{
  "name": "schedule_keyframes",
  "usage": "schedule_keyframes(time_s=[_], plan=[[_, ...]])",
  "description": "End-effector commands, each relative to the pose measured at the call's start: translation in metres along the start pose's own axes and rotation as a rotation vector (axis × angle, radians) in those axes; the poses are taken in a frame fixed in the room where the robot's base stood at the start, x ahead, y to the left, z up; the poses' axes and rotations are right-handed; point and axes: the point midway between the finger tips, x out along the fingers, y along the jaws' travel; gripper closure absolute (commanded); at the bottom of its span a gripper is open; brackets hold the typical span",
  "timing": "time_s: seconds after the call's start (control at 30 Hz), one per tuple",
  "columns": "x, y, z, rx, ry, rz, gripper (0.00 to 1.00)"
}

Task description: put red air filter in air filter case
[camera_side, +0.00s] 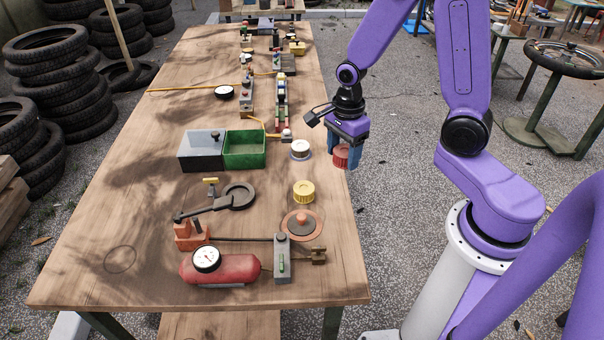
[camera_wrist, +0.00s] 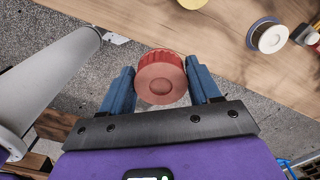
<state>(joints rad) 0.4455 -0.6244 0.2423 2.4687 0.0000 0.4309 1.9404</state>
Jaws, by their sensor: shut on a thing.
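My gripper (camera_side: 344,150) is shut on the red air filter (camera_side: 341,157), a round ribbed piece, and holds it in the air by the table's right edge. In the wrist view the red filter (camera_wrist: 160,84) sits between the two blue fingers (camera_wrist: 160,68), with grey ground and the table edge behind it. On the table, a dark round open housing (camera_side: 238,196) with a hinged-looking arm lies left of the yellow filter. I cannot tell for certain which of these is the air filter case.
A yellow filter (camera_side: 304,192) and a white filter (camera_side: 300,149) stand on the table (camera_side: 130,205). A grey and green box (camera_side: 245,148) is farther left. A red tank with a gauge (camera_side: 206,260) and a grey lever block (camera_side: 282,258) are at the front.

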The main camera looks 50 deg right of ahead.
Motion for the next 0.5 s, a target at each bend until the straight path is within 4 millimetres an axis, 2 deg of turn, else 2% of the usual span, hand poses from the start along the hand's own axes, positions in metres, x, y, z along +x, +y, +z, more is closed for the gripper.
schedule_keyframes(time_s=[0.33, 0.5], plan=[[0.0, -0.001, 0.0, 0.007, 0.0, 0.0, 0.68], [0.008, -0.017, 0.003, 0.006, 0.0, 0.001, 0.68]])
